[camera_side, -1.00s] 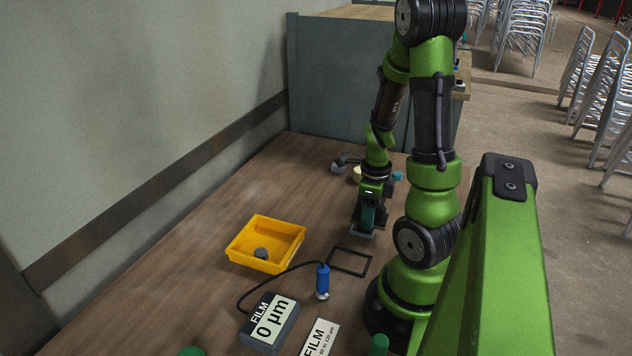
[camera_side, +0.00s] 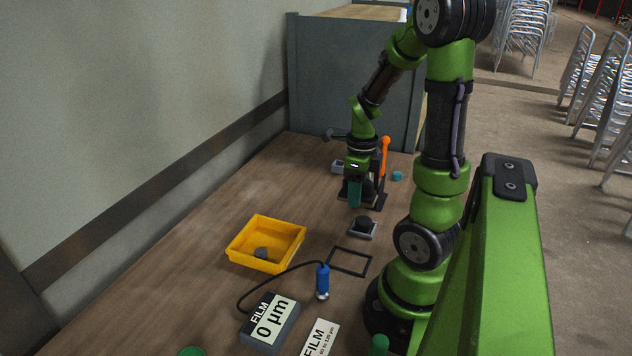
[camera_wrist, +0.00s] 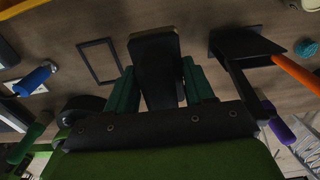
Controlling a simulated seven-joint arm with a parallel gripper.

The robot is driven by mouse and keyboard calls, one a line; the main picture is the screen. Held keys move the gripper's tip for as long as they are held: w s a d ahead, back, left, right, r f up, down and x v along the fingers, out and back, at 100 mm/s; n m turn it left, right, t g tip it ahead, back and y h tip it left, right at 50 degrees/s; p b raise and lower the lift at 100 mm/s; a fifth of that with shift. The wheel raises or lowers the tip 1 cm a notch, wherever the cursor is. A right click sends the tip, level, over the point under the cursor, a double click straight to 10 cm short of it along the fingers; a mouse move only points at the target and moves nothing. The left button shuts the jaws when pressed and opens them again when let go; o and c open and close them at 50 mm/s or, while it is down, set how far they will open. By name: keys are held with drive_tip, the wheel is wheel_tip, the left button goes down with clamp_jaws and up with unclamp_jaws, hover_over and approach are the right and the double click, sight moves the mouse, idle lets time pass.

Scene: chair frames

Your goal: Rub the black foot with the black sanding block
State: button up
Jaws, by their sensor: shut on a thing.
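My gripper (camera_side: 355,197) is low over the far part of the bench in the side view, beside a black stand with an orange lever. In the wrist view its teal fingers (camera_wrist: 160,92) are shut on a black block (camera_wrist: 158,62), which looks like the black sanding block. A dark rounded piece (camera_side: 363,223) sits on a grey base nearer the camera than my gripper. It may be the black foot; I cannot tell for sure. My gripper is apart from it. The held block is hard to make out in the side view.
The stand's orange lever (camera_side: 384,153) rises close to my gripper's right. A black square outline (camera_side: 349,262), a blue probe (camera_side: 322,280) and a film box (camera_side: 270,322) lie nearer. The bench left of the bin is bare.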

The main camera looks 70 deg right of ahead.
drive_tip(key=shift+r, duration=1.2)
drive_tip(key=shift+w, duration=0.1)
drive_tip(key=shift+w+a, duration=0.25)
drive_tip(key=shift+a, duration=0.05)
drive_tip(key=w+a+r+m, duration=0.3)
drive_tip(key=w+a+m, duration=0.6)
drive_tip(key=m, duration=0.9)
drive_tip(key=w+a+r+m, duration=0.4)
drive_tip(key=w+a+m, duration=0.6)
drive_tip(key=m, duration=0.8)
drive_tip(key=shift+a+r, duration=0.3)
drive_tip(key=shift+a, duration=0.4)
